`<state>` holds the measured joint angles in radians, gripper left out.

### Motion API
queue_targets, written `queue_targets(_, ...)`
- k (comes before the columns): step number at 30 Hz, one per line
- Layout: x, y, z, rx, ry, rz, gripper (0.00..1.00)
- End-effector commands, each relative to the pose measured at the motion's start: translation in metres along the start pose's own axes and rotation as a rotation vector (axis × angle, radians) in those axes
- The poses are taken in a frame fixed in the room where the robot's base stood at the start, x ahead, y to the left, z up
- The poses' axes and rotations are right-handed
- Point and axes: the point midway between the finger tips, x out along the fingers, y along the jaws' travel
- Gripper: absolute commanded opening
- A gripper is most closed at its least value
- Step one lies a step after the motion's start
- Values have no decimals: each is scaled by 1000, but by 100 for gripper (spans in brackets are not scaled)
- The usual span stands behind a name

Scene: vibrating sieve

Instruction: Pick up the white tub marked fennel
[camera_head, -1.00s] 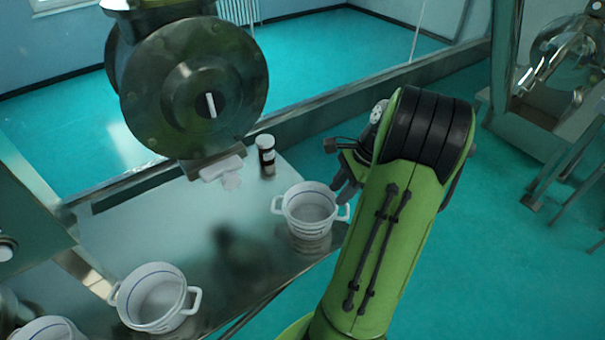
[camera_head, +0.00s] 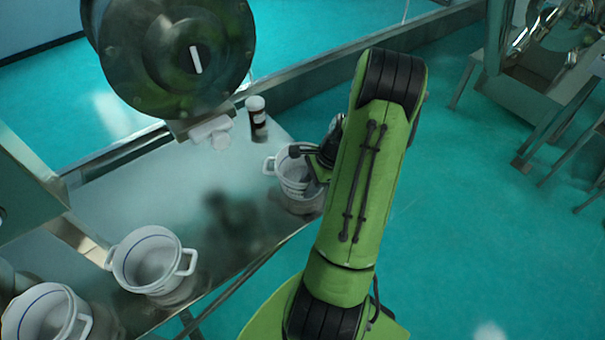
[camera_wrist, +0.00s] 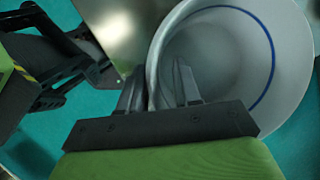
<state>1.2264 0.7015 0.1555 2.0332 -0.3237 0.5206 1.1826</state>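A white tub (camera_head: 283,180) with two side handles stands near the right end of the metal table; it fills the right of the wrist view (camera_wrist: 225,75), with a blue line inside. No marking is readable, so I cannot tell whether it is the fennel tub. My gripper (camera_wrist: 158,88) is open at this tub's rim. One finger is inside the tub and the other outside, with the wall between them. In the head view my arm hides part of the tub and most of the gripper.
Two similar white tubs, one nearer (camera_head: 150,262) and one at the bottom left (camera_head: 48,315), stand on the metal table (camera_head: 150,200). A small dark-labelled bottle (camera_head: 257,120) stands behind. A large round metal machine part (camera_head: 175,55) overhangs the table's back.

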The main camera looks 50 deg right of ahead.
Motion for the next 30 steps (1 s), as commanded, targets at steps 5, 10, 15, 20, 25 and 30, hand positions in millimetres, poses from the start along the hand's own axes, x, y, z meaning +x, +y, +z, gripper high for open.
queue_targets(5,1,0,0,-1,1,-1,33)
queue_targets(10,1,0,0,0,0,-1,11)
queue_targets(15,1,0,0,0,1,-1,0)
queue_targets(20,1,0,0,0,1,-1,0)
queue_targets(25,-3,-1,1,-1,2,-3,0)
queue_targets(30,-38,-5,15,-2,5,-7,0)
